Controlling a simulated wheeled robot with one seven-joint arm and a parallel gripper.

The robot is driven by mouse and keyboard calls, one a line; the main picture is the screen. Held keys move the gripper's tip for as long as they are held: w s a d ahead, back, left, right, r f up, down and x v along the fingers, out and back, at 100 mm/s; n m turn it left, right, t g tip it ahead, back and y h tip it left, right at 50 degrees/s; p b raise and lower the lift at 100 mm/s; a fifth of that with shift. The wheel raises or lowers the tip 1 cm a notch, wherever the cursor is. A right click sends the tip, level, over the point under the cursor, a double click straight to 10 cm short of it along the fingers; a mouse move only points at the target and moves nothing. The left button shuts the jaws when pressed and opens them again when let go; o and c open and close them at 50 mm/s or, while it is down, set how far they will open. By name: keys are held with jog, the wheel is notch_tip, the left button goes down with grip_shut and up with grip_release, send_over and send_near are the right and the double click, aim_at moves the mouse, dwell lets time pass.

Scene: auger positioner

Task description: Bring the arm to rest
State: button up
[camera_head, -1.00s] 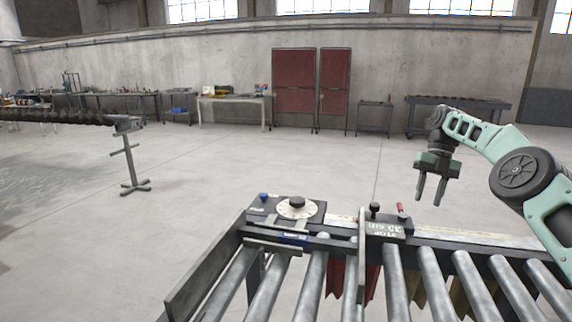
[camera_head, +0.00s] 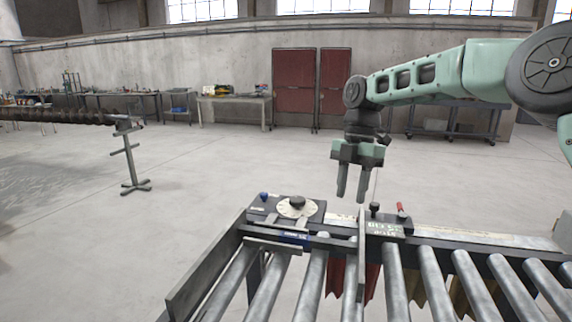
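My gripper (camera_head: 351,195) hangs from my mint-green arm with its fingers pointing down. Its two fingers stand a little apart with nothing between them. In the picture the fingertips are just above the rail, between the dial plate (camera_head: 260,209) and the stop block (camera_head: 391,228); I cannot tell exactly how high above them it is. The dial plate carries a round white dial (camera_head: 298,208) with a black knob and a blue knob. The stop block carries a black knob and a red lever (camera_head: 401,209).
A roller conveyor (camera_head: 312,275) with a side rail fills the front. An auger (camera_head: 60,117) rests on a stand (camera_head: 131,170) at the left. Workbenches (camera_head: 233,99), red panels (camera_head: 294,82) and a cart (camera_head: 455,118) stand along the back wall. The floor between is clear.

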jog(key=s+a+m+t, duration=0.1)
jog(key=s+a+m, duration=0.25)
jog(key=s, duration=0.55)
jog(key=s+a+m, duration=0.3)
jog(key=s+m, duration=0.1)
jog(key=s, duration=0.4)
jog(key=s+d+f+m, duration=0.2)
jog(key=s+m, duration=0.1)
jog(key=s, duration=0.3)
jog(key=s+d+f+m+t, duration=0.1)
jog(key=s+d+f+m, duration=0.1)
jog(key=s+m, duration=0.2)
jog(key=s+d+f+m, duration=0.2)
jog(key=s+m, duration=0.2)
jog(key=s, duration=0.6)
jog(key=shift+s+f+t+h, duration=0.15)
jog(key=shift+f+t+h, duration=0.15)
jog(key=shift+f+h, duration=0.1)
